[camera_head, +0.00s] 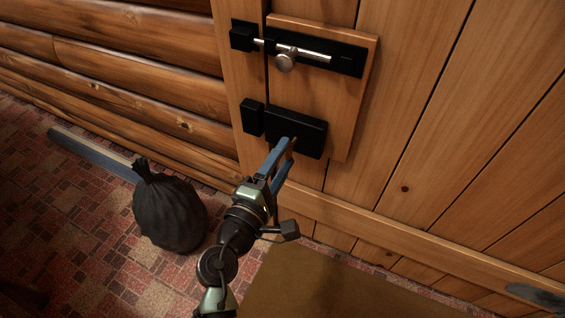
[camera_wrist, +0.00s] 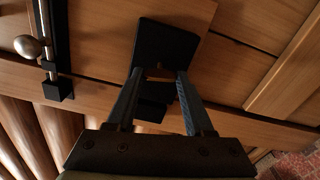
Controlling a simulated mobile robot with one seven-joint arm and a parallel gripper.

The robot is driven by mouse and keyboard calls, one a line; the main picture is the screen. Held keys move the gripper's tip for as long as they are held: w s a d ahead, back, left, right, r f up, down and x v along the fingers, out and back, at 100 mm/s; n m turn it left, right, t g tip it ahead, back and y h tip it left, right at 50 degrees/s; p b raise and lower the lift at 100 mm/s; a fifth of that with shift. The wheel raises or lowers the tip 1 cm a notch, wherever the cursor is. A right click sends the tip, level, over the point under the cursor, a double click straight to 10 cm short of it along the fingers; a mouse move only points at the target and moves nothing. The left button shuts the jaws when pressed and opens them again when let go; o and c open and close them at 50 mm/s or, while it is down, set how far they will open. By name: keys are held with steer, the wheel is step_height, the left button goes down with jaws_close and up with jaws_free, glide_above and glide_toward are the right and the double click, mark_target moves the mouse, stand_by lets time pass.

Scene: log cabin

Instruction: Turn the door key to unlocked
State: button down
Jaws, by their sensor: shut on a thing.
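The black door lock box (camera_head: 304,129) is mounted low on a wooden board on the plank door. It also shows in the wrist view (camera_wrist: 166,42). A smaller black strike block (camera_head: 252,117) sits to its left on the door frame. My gripper (camera_head: 289,147) reaches up to the front of the lock box. In the wrist view its two blue-grey fingers (camera_wrist: 160,75) stand a little apart at the lock face. They are shut on the key, which is mostly hidden between them. I cannot tell the angle of the key.
Above the lock is a slide bolt with a round metal knob (camera_head: 285,62); its rod reaches the keeper (camera_head: 243,37) on the frame. A black sack (camera_head: 170,211) stands on the patterned floor at left, by a blue-grey beam (camera_head: 92,152). A brown mat (camera_head: 315,290) lies before the door.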

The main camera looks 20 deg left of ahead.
steer(key=shift+m+b, duration=0.55)
steer(key=shift+m, duration=0.55)
steer(key=shift+c, duration=1.4)
jaws_free()
steer(key=s+p, duration=0.2)
steer(key=s, duration=1.1)
steer(key=shift+a, duration=0.2)
